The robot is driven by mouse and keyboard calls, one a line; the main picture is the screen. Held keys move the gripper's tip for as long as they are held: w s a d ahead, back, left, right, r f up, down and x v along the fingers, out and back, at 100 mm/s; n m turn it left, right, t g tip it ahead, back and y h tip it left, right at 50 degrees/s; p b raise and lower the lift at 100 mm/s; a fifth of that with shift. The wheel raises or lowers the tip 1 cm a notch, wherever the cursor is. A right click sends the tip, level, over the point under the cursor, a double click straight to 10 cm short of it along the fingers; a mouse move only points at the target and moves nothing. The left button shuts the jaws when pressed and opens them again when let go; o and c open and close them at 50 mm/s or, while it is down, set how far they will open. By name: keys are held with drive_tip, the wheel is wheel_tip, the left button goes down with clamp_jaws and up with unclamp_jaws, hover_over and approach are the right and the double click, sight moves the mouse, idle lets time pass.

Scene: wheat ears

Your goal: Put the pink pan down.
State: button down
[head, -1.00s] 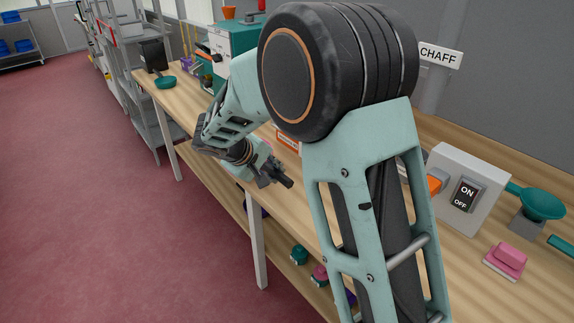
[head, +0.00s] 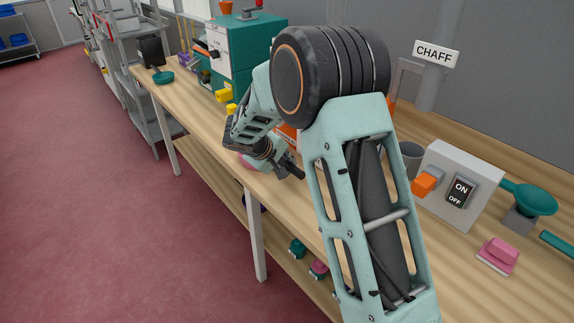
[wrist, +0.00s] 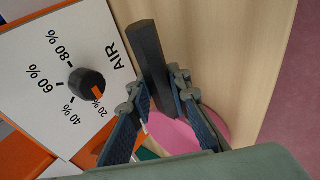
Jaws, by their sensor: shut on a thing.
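The pink pan (wrist: 172,134) shows in the wrist view as a round pink shape behind my fingers. A dark bar (wrist: 150,65), which looks like its handle, runs up from between them. My gripper (wrist: 158,105) is shut on this handle. In the head view my gripper (head: 283,165) is over the near side of the workbench. Part of the pink pan (head: 246,160) shows to its left, mostly hidden by my wrist. Whether the pan touches the wood cannot be told.
On the workbench (head: 215,125), a white panel with an AIR dial (wrist: 65,75) is close beside my gripper. An ON/OFF switch box (head: 455,185), a teal pan (head: 535,200) and a pink block (head: 498,254) are to the right. Bare wood lies left of my gripper.

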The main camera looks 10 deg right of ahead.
drive_tip(key=shift+f, duration=0.15)
drive_tip(key=c, duration=1.8)
unclamp_jaws()
drive_tip(key=v, duration=1.2)
